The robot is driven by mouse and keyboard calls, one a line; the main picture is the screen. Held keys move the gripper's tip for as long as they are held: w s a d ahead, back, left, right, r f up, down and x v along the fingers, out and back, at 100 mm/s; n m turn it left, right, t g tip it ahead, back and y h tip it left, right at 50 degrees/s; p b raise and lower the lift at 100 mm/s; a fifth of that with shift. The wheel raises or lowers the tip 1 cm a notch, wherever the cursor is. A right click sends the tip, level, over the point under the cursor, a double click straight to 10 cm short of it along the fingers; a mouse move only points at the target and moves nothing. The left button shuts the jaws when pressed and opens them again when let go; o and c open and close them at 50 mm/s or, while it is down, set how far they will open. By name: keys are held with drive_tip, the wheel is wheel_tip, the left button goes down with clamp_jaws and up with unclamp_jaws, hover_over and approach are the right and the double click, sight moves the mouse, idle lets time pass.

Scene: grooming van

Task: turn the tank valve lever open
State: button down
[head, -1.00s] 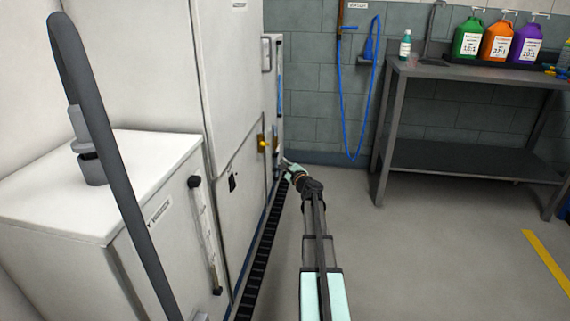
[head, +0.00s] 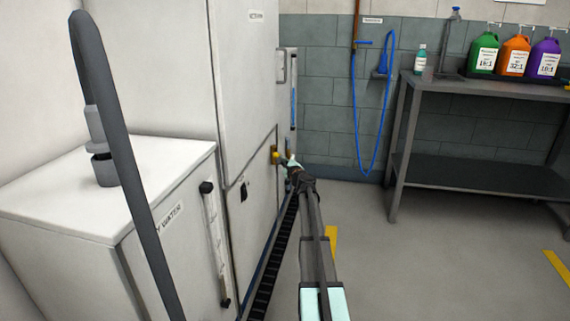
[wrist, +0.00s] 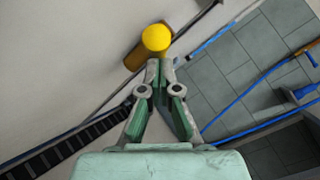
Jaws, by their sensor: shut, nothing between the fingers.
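The valve shows in the wrist view as a round yellow knob or lever end (wrist: 156,38) in front of a brass-coloured body (wrist: 133,56). In the head view the yellow and brass valve (head: 276,155) sits low on the side of the tall white cabinet. My gripper (head: 289,161) is just to the right of it. In the wrist view my gripper's fingertips (wrist: 160,66) are together and empty, just below the yellow end. Whether they touch it I cannot tell. The lever's length and angle are hard to read end-on.
A white tank labelled with "WATER" (head: 60,222) stands at the left front. A dark slotted rail (head: 270,265) runs along the floor. A blue hose (head: 357,110) hangs on the tiled wall, beside a grey metal bench (head: 470,178). The floor to the right is clear.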

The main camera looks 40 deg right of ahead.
drive_tip(key=shift+r+p, duration=0.2)
drive_tip(key=shift+p, duration=0.35)
drive_tip(key=shift+p, duration=0.95)
